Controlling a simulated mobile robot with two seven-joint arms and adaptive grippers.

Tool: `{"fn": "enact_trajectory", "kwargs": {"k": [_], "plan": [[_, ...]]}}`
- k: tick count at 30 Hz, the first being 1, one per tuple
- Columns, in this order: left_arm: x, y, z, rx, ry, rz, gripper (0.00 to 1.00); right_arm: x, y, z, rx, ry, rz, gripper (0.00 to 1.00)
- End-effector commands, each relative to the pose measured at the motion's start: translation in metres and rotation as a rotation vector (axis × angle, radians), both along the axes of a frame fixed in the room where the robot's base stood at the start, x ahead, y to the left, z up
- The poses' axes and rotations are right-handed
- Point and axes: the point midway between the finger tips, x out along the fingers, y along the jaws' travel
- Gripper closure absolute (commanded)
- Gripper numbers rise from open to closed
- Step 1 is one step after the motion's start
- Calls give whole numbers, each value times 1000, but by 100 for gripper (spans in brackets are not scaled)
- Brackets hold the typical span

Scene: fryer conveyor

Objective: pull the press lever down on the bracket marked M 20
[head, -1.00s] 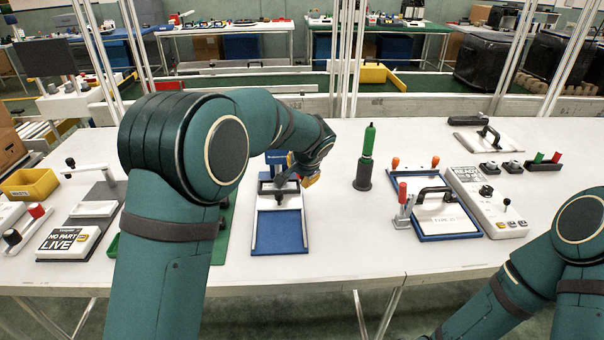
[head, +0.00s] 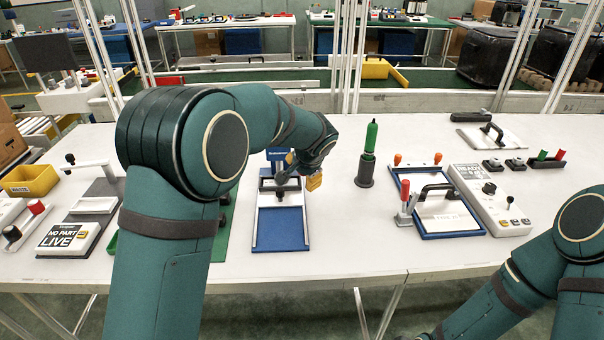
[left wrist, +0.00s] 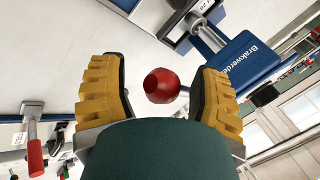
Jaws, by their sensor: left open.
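The blue press (head: 281,235) stands mid-table, with a blue upright block at its back. The block's lettering (left wrist: 252,58) shows in the left wrist view. My left gripper (head: 312,184) is at the right side of the press, with yellow fingers (left wrist: 160,92) open. A red ball knob (left wrist: 162,86) shows between the fingers, with a gap on each side; part of a dark rod shows to its right. In the head view my arm and gripper hide the knob. A small tag (left wrist: 197,6) near the press seems to read 20; its letter is unclear.
Right of the press stand a green bottle-like tool (head: 370,140) in a dark holder, and a blue-framed fixture (head: 455,236) with a red-handled clamp (head: 405,198). Left are a NO PART LIVE box (head: 68,238) and yellow bin (head: 30,180).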

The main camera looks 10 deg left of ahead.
Motion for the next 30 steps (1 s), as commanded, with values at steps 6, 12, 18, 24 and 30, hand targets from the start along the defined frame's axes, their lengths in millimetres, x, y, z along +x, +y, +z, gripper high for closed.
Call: {"fn": "enact_trajectory", "kwargs": {"k": [6, 12, 18, 24, 30], "plan": [[-19, -11, 37, -2, -3, -1, 37, 0, 0, 0, 0, 0, 0, 53], [-37, -20, 69, -2, -1, -1, 37, 0, 0, 0, 0, 0, 0, 53], [-48, -26, 88, -1, 2, 0, 37, 0, 0, 0, 0, 0, 0, 53], [-51, -27, 92, 0, 3, 1, 37, 0, 0, 0, 0, 0, 0, 53], [-51, -27, 92, 0, 3, 1, 37, 0, 0, 0, 0, 0, 0, 53]]}}
